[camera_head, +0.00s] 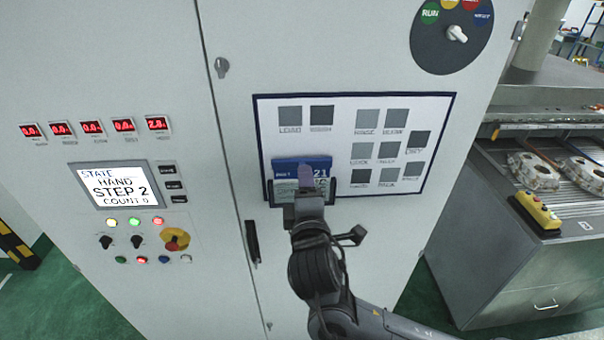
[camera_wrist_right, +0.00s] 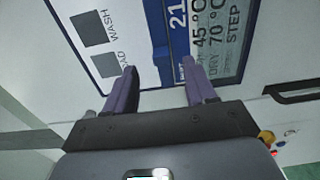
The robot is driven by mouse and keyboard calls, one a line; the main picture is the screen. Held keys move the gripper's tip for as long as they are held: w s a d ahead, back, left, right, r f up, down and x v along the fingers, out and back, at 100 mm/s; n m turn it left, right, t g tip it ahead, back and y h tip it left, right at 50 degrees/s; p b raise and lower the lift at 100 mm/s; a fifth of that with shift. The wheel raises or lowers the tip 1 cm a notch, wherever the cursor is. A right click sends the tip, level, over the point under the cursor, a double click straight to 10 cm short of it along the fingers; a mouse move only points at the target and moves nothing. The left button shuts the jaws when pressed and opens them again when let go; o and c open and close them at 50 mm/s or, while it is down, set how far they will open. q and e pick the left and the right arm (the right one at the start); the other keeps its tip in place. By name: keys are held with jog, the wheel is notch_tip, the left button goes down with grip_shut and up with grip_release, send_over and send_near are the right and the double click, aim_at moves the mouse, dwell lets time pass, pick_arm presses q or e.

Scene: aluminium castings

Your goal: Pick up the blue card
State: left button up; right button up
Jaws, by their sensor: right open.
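The blue card (camera_head: 300,162) sits in a dark holder (camera_head: 269,190) at the lower left of the white panel on the cabinet door. It has a blue band with "21" and a paler printed part below, partly hidden by my right gripper. In the right wrist view the card (camera_wrist_right: 176,25) shows its blue band and step text. My right gripper (camera_head: 305,178) is in front of the card. In the wrist view its two purple fingers (camera_wrist_right: 158,78) are apart, with nothing seen held between them; one finger overlaps the card's printed face. My left gripper is not in view.
The white panel (camera_head: 436,105) carries several grey labelled squares. A control screen (camera_head: 112,186) with buttons is on the left. A dark door handle (camera_head: 252,241) is just left of my right arm. A bench with castings (camera_head: 535,171) stands on the right.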

jog(key=w+p, duration=0.2)
jog(key=w, duration=0.1)
jog(key=w+p, duration=0.1)
jog(key=w, duration=0.1)
jog(key=shift+a+f, duration=0.1)
jog(key=shift+a, duration=0.2)
grip_shut()
